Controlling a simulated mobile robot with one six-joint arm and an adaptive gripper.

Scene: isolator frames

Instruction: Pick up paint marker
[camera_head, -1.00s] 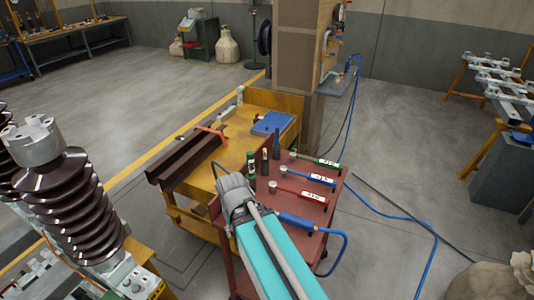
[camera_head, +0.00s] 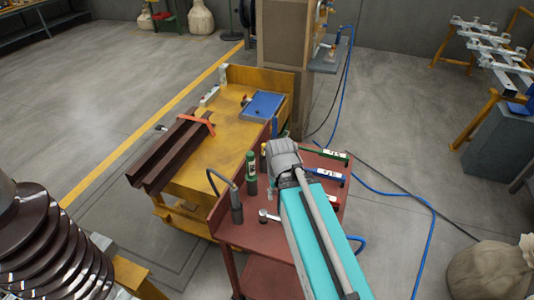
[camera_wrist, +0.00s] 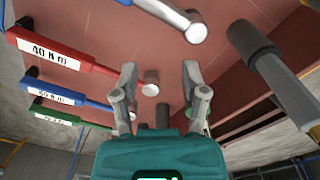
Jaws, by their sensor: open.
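Two upright slim cylinders stand on the red cart: a green one with a white band (camera_head: 251,172) and a dark one with a yellowish top (camera_head: 264,157). Either may be the paint marker; I cannot tell which. In the wrist view, my gripper (camera_wrist: 161,95) is open, with its two fingers apart and nothing held. A dark upright cylinder (camera_wrist: 162,115) shows low between the fingers, close to the gripper body. A short silver-capped piece (camera_wrist: 151,84) shows between the fingertips. My gripper hides part of the cart in the head view.
Red, blue and green torque wrenches (camera_wrist: 62,53) (camera_wrist: 62,93) (camera_wrist: 55,116) lie on the cart. A dark cylinder with a cable (camera_head: 237,208) stands at its near left. A yellow bench (camera_head: 215,152) with brown beams and a blue tray (camera_head: 264,106) adjoins it.

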